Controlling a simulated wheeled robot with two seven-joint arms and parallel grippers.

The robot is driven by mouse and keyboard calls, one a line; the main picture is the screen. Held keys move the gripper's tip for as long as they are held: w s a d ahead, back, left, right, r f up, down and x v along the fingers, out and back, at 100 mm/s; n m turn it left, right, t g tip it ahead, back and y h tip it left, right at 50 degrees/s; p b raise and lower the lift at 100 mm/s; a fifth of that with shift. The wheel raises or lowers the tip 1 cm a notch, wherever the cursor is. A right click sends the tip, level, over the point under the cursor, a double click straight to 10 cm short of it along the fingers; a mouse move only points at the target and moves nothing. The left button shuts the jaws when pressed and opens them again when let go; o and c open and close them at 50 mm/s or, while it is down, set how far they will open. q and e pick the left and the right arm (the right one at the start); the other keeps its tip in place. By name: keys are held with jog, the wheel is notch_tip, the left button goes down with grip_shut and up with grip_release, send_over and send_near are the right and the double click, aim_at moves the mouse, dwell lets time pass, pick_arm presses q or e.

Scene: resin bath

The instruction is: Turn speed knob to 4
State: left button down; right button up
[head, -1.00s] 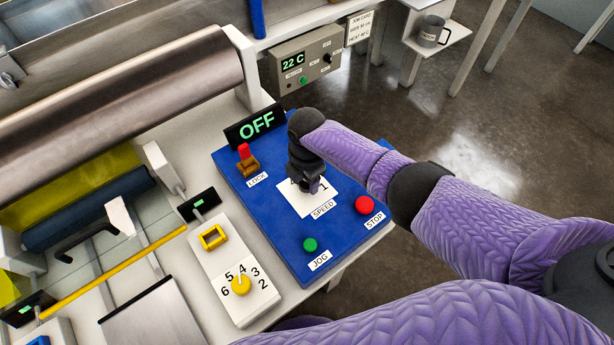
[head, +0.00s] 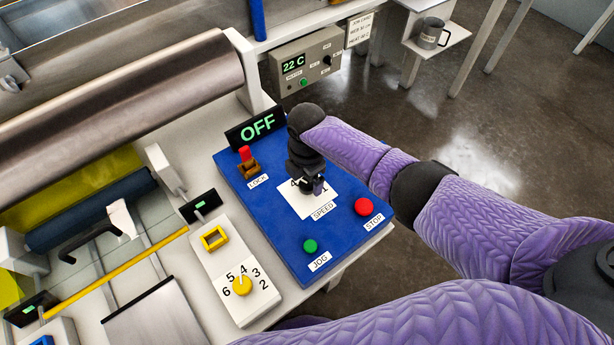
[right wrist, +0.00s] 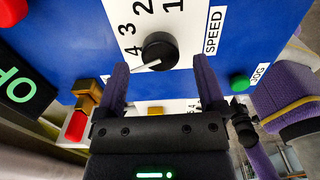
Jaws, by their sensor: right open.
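The speed knob (right wrist: 158,50) is a round black knob on a white dial plate (right wrist: 186,12) marked SPEED, with 1 to 4 showing. Its white pointer aims to the lower left in the right wrist view, a little below the 4. My right gripper (right wrist: 162,66) is open, one finger on each side of the knob, with gaps showing between the fingers and the knob. In the head view the right gripper (head: 312,188) points down over the dial plate (head: 290,200) and hides the knob. My left gripper is not in view.
The blue panel (head: 270,219) also carries a red-tipped LOCK switch (head: 247,163), a green JOG button (head: 310,246), a red STOP button (head: 363,207) and an OFF display (head: 256,128). A white plate with a yellow knob (head: 242,286) lies to the left. A steel roller (head: 120,85) lies behind.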

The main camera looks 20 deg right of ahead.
aim_at(306, 184)
notch_tip(306, 184, up, 7)
jog(key=shift+r+p, duration=0.1)
jog(key=shift+p, duration=1.15)
jog(key=shift+r, duration=0.45)
jog(key=shift+s+f, duration=0.1)
